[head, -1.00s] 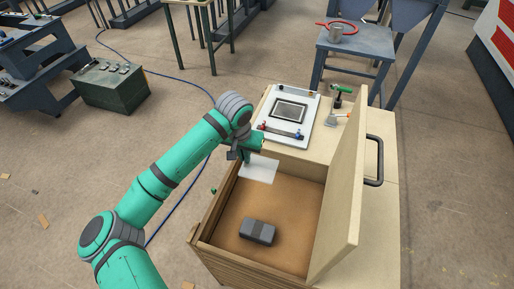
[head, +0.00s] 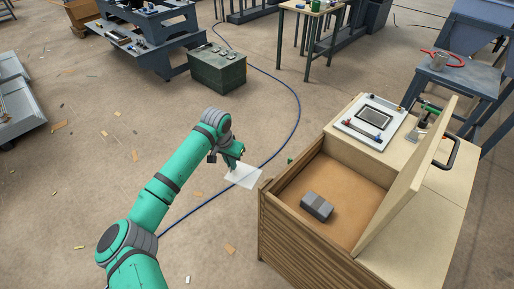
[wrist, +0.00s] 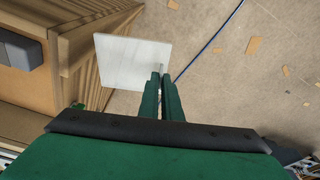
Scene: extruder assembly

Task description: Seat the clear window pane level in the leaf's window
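The clear window pane (head: 244,175) shows as a pale square sheet. My gripper (head: 236,164) is shut on one edge of it and holds it out in the air, left of the wooden chest. In the wrist view the pane (wrist: 130,62) lies beyond the fingertips (wrist: 161,76), which pinch it near its right corner. The leaf (head: 391,123) is a white framed plate lying on the chest top, with a dark rectangular window (head: 374,118) in it. My gripper is well apart from the leaf.
The open wooden chest (head: 300,235) has a raised lid (head: 410,190) with a dark handle. A grey block (head: 316,206) lies inside it. A small green-handled tool (head: 428,108) stands beside the leaf. The floor left of the chest is mostly clear, with a blue cable (head: 298,112).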

